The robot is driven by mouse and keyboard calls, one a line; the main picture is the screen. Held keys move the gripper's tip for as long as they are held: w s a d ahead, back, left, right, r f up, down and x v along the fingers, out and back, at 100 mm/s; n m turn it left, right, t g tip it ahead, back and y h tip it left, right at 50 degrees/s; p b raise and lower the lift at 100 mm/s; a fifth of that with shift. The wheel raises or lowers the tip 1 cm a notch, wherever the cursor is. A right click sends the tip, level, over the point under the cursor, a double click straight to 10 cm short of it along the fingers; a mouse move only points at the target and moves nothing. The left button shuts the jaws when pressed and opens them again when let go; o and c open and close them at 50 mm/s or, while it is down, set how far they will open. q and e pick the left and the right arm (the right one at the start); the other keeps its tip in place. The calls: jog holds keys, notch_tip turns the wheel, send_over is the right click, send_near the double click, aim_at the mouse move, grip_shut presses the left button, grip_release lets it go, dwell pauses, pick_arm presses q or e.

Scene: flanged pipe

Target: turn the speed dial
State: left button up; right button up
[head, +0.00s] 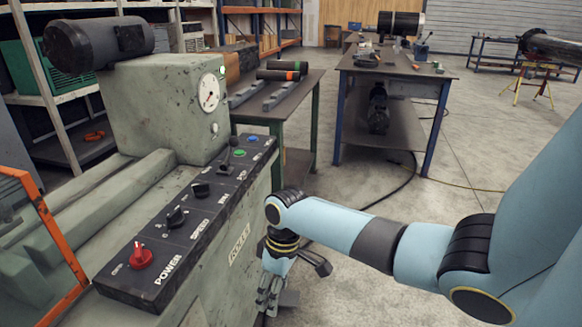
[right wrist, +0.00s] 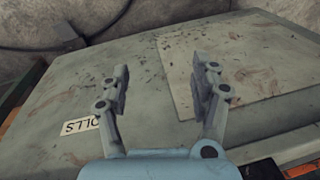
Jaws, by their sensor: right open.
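The speed dial (head: 177,217) is a black knob on the dark sloping control panel (head: 125,283) of the grey-green machine. The lettering beside it appears to read SPEED. A red POWER knob (head: 138,256) sits nearer on the panel, and another black knob (head: 201,190) sits farther along. My right gripper (head: 268,303) hangs low, right of the panel and beside the machine's side, apart from the dial. My left gripper is out of view.
A lever (head: 230,150) and green (head: 239,153) and blue (head: 253,138) buttons are at the panel's far end. An orange-framed guard (head: 50,240) stands at the left. Workbenches (head: 390,68) stand behind, and a cable lies on the open floor.

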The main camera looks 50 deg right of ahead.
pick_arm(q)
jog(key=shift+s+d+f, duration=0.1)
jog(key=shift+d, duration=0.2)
pick_arm(e)
jog(key=shift+s+d+f, duration=0.3)
jog(key=shift+s+f, duration=0.45)
jog(key=shift+s, duration=0.05)
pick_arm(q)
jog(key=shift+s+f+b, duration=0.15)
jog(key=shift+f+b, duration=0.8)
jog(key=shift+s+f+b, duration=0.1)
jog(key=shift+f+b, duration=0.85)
pick_arm(e)
jog(key=s+a+f+m+h, duration=0.1)
jog(key=s+f, duration=1.2)
jog(key=s, duration=0.4)
jog(key=s+a+f+m+h, duration=0.1)
jog(key=s+a+f, duration=0.1)
jog(key=s+f, duration=1.1)
jog(key=shift+s+a+m+h, duration=0.3)
jog(key=shift+s+h, duration=0.1)
jog(key=shift+s, duration=1.95)
